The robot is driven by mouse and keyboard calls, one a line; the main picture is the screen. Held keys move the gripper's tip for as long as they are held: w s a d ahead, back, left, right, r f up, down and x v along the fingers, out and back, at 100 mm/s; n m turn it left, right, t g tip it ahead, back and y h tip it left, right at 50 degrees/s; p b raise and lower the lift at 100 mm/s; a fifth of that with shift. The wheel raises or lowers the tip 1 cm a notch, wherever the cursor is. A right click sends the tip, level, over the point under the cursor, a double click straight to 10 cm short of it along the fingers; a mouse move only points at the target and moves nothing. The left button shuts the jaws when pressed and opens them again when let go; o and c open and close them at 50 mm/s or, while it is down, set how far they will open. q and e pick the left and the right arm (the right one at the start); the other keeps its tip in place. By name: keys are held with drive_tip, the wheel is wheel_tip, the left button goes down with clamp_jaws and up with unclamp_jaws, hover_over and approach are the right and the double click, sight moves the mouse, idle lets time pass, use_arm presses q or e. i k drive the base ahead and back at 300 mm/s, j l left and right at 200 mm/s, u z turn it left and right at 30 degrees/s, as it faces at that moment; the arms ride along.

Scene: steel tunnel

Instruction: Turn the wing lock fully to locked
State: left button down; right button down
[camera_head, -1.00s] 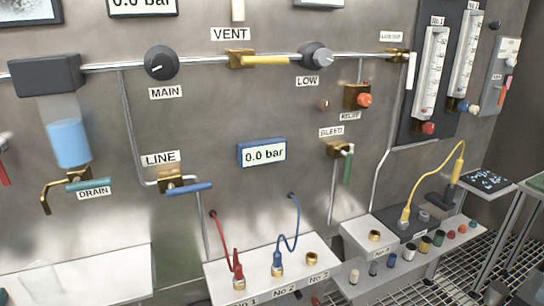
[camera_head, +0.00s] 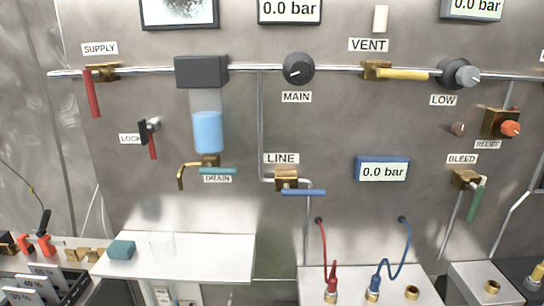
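The wing lock (camera_head: 146,128) is on the steel wall at the left, beside a label (camera_head: 130,139) that reads LOCK, partly covered by the dark part of the lock. It has a small dark body with a grey end. A thin red piece (camera_head: 153,148) hangs down below it, close to vertical. The lock is small in this view, and I cannot tell its exact turn. Neither of my grippers is in view, and nothing touches the lock.
Above the lock is the SUPPLY valve with a red lever (camera_head: 92,94) hanging down. To the right are a blue-filled bowl (camera_head: 208,132) and the DRAIN lever (camera_head: 218,171). Below, a white shelf (camera_head: 190,264) juts out, with a teal block (camera_head: 121,250) on it.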

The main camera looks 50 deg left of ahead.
sight(145, 131)
drive_tip(key=u, duration=2.35)
